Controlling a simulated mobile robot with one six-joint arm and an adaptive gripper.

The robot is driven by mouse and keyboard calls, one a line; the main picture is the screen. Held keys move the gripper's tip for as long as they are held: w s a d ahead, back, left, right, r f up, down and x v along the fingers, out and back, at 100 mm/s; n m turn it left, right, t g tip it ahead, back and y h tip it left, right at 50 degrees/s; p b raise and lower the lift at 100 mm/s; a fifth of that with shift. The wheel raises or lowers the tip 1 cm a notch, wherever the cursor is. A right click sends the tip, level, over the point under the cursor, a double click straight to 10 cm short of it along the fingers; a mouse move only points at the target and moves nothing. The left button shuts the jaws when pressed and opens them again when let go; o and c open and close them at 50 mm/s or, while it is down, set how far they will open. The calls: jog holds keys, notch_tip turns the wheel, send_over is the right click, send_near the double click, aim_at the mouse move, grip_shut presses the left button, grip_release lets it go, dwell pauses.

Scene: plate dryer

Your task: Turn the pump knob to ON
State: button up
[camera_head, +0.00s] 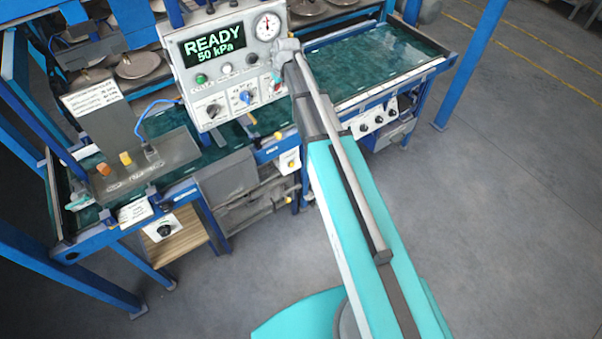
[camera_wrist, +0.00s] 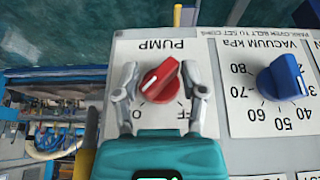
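The red pump knob (camera_wrist: 160,80) sits on a white label marked PUMP, upside down in the wrist view. The white mark on its handle points down-left, toward a visible letter O; FF shows at lower right. The fingers partly hide the lettering. My gripper (camera_wrist: 160,90) has its fingers spread, one on each side of the knob, with visible gaps at both sides. In the head view my gripper (camera_head: 277,84) is at the lower right of the control panel (camera_head: 225,70), where my arm hides part of the area.
A blue vacuum knob (camera_wrist: 284,78) with a numbered dial is right of the pump label in the wrist view. The panel display (camera_head: 213,45) reads READY 50 kPa. A gauge (camera_head: 268,26) sits at the panel's top right. Open floor (camera_head: 500,200) lies at right.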

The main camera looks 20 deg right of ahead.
jog(key=shift+a+f+n+t+h+b, duration=0.1)
jog(key=shift+n+t+h+b, duration=0.25)
jog(key=shift+h, duration=0.6)
jog(key=shift+n+t+h+b, duration=0.15)
jog(key=shift+t+h+b, duration=0.2)
jog(key=shift+h, duration=0.6)
jog(key=shift+s+a+n+t+h+b, duration=0.1)
jog(key=shift+n+t+h+b, duration=0.2)
jog(key=shift+h+b, duration=0.6)
jog(key=shift+a+n+t+h+b, duration=0.1)
jog(key=shift+t+h+b, duration=0.3)
jog(key=shift+h+b, duration=0.45)
jog(key=p+v, duration=0.9)
jog(key=v, duration=0.5)
jog(key=s+d+f+m+g+y+b, duration=0.2)
jog(key=s+d+f+g+b, duration=0.1)
jog(key=s+f+b, duration=0.5)
jog(key=s+d+f+m+g+y+b, duration=0.3)
jog(key=s+f+b, duration=0.5)
jog(key=s+f, duration=0.4)
jog(key=shift+s+d+f+g, duration=0.25)
jog(key=shift+d+f+g, duration=0.25)
jog(key=shift+f, duration=0.9)
jog(key=shift+y, duration=0.25)
